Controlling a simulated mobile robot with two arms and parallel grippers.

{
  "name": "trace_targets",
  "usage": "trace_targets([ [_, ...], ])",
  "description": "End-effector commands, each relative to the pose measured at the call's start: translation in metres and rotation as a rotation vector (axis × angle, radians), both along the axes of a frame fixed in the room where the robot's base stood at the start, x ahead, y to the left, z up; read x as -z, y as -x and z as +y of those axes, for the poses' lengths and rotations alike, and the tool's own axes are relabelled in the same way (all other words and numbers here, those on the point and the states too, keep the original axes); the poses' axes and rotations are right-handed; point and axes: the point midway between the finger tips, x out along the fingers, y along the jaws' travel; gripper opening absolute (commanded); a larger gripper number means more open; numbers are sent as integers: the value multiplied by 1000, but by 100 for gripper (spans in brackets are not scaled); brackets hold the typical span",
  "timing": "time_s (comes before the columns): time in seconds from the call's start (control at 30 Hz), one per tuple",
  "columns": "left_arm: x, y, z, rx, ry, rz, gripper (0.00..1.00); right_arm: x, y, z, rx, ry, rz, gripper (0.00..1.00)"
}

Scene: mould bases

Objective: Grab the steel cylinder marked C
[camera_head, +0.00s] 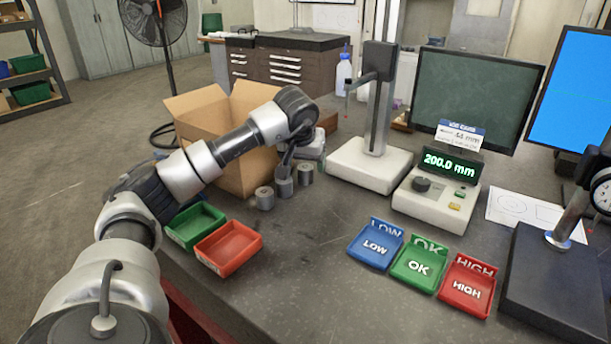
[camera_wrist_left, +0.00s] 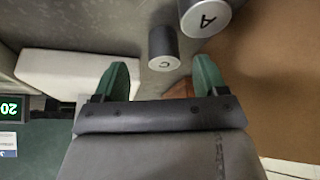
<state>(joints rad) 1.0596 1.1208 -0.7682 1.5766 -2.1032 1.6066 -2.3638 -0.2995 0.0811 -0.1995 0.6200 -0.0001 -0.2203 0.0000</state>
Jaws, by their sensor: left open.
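The steel cylinder marked C (camera_wrist_left: 164,52) stands in the left wrist view, just ahead of the gap between my fingers. The wider cylinder marked A (camera_wrist_left: 206,16) is to its right, cut by the top edge. In the head view three grey cylinders stand in a row on the bench; the left one (camera_head: 265,199) is clear of my gripper. Their letters cannot be read there, so I cannot tell which is C. My left gripper (camera_wrist_left: 160,78) is open and empty, with green fingertips; in the head view it (camera_head: 286,164) hangs over the row. My right gripper is not in view.
An open cardboard box (camera_head: 240,110) stands right behind the cylinders. A white-based stand (camera_head: 370,165) is to their right. Green (camera_head: 195,224) and red (camera_head: 229,247) bins lie in front left. LOW (camera_head: 375,246), OK (camera_head: 419,265) and HIGH (camera_head: 465,287) trays lie right. The bench between is clear.

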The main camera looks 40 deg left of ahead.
Motion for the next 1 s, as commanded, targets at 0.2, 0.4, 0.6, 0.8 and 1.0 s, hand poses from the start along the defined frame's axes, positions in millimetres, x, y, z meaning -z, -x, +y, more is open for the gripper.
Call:
trace_targets([
  [0.2,17,-11,10,-2,2,2,72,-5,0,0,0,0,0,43],
  [0.4,41,-23,18,0,1,0,72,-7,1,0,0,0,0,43],
  [0.6,46,-25,19,1,1,-2,72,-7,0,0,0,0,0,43],
  [0.8,45,-25,19,0,0,-1,57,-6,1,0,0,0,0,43],
  [1.0,45,-24,19,0,0,-1,26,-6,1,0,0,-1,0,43],
])
